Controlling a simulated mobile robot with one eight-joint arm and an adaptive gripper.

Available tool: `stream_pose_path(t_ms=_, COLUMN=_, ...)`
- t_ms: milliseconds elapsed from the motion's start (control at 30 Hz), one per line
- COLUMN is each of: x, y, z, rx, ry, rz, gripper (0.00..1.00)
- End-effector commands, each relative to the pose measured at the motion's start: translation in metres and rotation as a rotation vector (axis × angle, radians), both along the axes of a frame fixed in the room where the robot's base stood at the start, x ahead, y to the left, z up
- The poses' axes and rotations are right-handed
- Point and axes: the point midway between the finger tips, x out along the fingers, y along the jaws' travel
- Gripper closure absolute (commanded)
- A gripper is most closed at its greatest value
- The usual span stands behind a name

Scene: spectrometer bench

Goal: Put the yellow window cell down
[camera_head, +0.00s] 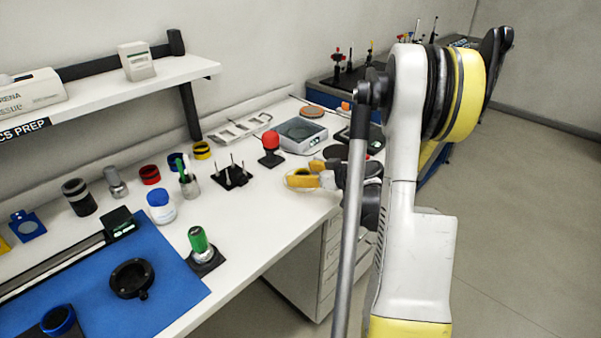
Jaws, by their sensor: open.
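A short yellow ring with a dark centre, which looks like the yellow window cell (202,150), sits on the white bench near the wall. It is at the end of a row with similar blue (175,161) and red (150,174) rings. My gripper (307,173) is well to the right of it, with yellow fingers low over the bench's right part. The fingers are open, with no yellow cell seen between them.
Several thin posts stand on a black base (231,177) between the rings and my gripper. A red-topped knob (270,145) and a grey scale-like box (301,137) stand near the gripper. A green-topped stamp-like piece (200,245) stands near the front edge. Bare bench lies in the middle front.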

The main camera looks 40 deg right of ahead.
Motion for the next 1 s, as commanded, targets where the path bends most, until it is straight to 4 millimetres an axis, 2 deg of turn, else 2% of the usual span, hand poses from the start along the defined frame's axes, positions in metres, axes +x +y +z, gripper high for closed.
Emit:
stream_pose_path(t_ms=200, x=-0.047, y=-0.005, z=0.024, rx=0.001, ry=-0.001, rz=-0.006, gripper=0.29)
stream_pose_path(t_ms=400, x=-0.083, y=-0.007, z=0.038, rx=-0.001, ry=0.000, rz=-0.004, gripper=0.29)
stream_pose_path(t_ms=600, x=-0.099, y=-0.008, z=0.043, rx=0.000, ry=-0.001, rz=0.000, gripper=0.29)
stream_pose_path(t_ms=733, x=-0.099, y=-0.003, z=0.045, rx=0.005, ry=0.007, rz=0.004, gripper=0.29)
stream_pose_path(t_ms=867, x=-0.083, y=0.031, z=0.054, rx=0.041, ry=0.076, rz=0.028, gripper=0.29)
stream_pose_path(t_ms=967, x=-0.070, y=0.084, z=0.067, rx=0.086, ry=0.183, rz=0.052, gripper=0.29)
stream_pose_path(t_ms=1000, x=-0.067, y=0.109, z=0.073, rx=0.100, ry=0.235, rz=0.057, gripper=0.29)
